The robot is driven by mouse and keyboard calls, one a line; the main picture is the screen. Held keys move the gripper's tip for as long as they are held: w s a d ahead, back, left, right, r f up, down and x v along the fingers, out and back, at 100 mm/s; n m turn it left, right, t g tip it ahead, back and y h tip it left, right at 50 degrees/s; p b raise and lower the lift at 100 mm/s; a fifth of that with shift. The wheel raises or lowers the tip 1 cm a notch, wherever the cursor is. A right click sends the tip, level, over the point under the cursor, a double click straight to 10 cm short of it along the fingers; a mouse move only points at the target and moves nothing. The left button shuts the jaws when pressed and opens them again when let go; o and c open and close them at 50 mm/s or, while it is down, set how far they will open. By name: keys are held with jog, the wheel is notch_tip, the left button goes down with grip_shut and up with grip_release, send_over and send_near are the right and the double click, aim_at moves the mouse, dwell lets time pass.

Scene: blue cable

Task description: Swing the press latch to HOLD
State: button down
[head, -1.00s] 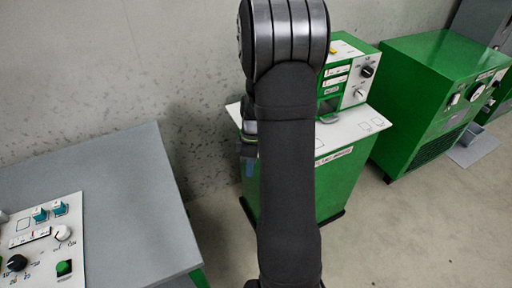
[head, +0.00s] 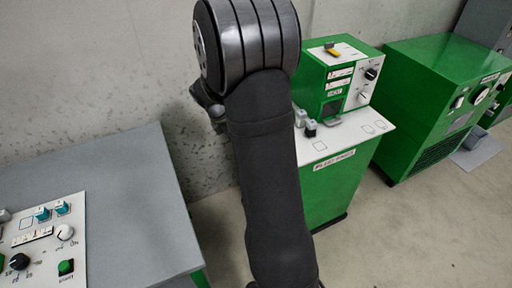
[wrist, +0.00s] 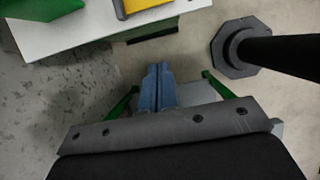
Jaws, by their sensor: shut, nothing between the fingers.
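The green press (head: 322,88) stands on a white-topped green cabinet labelled "PLUG PRESS". A small yellow lever-like piece (head: 332,50) lies on a white plate on top of it; I cannot tell for sure that this is the latch, and no HOLD mark is readable. A black knob (head: 371,73) and a pale knob (head: 362,97) are on its front panel. In the wrist view, my gripper (wrist: 157,70) has its blue fingers shut together with nothing between them, above the floor. A yellow piece (wrist: 138,5) is cut off at that view's top edge.
The white cabinet top (head: 378,124) carries small grey and black parts (head: 305,123) near its left edge. A larger green machine (head: 440,90) stands to the right. A grey table (head: 110,190) with a control panel (head: 40,240) is at the left. Open floor lies between.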

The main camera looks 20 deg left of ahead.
jog(key=w+d+f, duration=0.5)
jog(key=f, duration=0.4)
jog(key=shift+w+d, duration=0.2)
jog(key=shift+w, duration=0.05)
